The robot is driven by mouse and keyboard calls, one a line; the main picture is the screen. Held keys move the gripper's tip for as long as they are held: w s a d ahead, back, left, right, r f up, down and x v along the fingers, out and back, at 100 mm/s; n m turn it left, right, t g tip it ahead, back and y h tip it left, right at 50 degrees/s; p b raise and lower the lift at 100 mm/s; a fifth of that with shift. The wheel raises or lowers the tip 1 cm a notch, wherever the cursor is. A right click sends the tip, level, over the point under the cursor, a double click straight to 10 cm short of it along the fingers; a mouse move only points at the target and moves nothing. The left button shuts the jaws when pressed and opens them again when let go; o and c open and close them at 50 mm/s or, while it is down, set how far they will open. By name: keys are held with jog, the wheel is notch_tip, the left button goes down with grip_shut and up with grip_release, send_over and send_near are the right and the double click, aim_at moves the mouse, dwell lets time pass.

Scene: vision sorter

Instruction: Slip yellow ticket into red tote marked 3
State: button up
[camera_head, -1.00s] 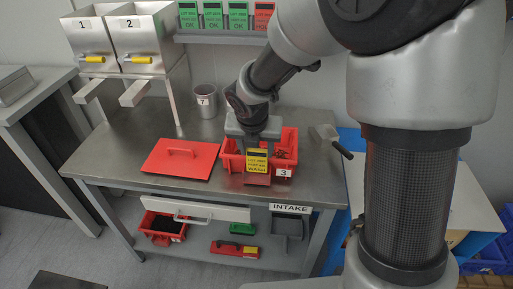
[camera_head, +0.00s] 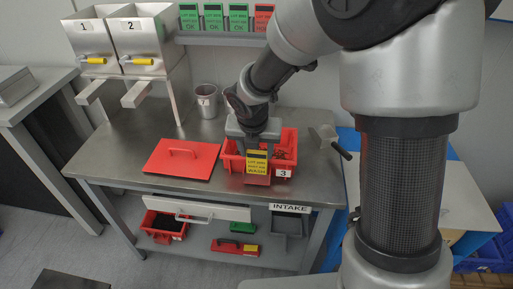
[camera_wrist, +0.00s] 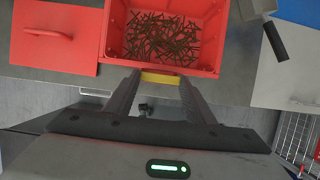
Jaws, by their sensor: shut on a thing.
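The yellow ticket (camera_head: 257,161) with dark print is upright at the front wall of the red tote (camera_head: 287,150). The tote carries a white label marked 3 (camera_head: 283,173) and stands on the metal table. My gripper (camera_head: 256,146) points down from above and is shut on the ticket's upper part. In the wrist view the ticket's yellow edge (camera_wrist: 160,78) lies between my fingertips, close against the tote's near rim (camera_wrist: 204,72). Whether it sits inside a holder is hidden. Many thin brown pieces (camera_wrist: 160,37) lie in the tote.
A red lid with a handle (camera_head: 181,159) lies left of the tote. A scoop (camera_head: 328,137) lies to the right, a metal cup (camera_head: 206,97) behind. Hoppers 1 and 2 (camera_head: 138,40) stand at back left. Green and red tickets (camera_head: 213,17) line the rack behind.

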aim_at(256, 158)
jog(key=shift+s+g+p, duration=0.15)
jog(key=shift+g+p, duration=0.15)
jog(key=shift+p, duration=0.65)
dwell(0.3)
jog(key=shift+w+f+p, duration=0.1)
jog(key=shift+w+p, duration=0.15)
jog(key=shift+p, duration=0.15)
dwell(0.6)
jog(key=shift+f+b, duration=0.75)
jog(key=shift+f, duration=0.65)
dwell(1.8)
jog(key=o, duration=1)
jog(key=shift+r, duration=0.1)
jog(key=shift+r+p, duration=3.95)
jog(key=shift+p, duration=0.25)
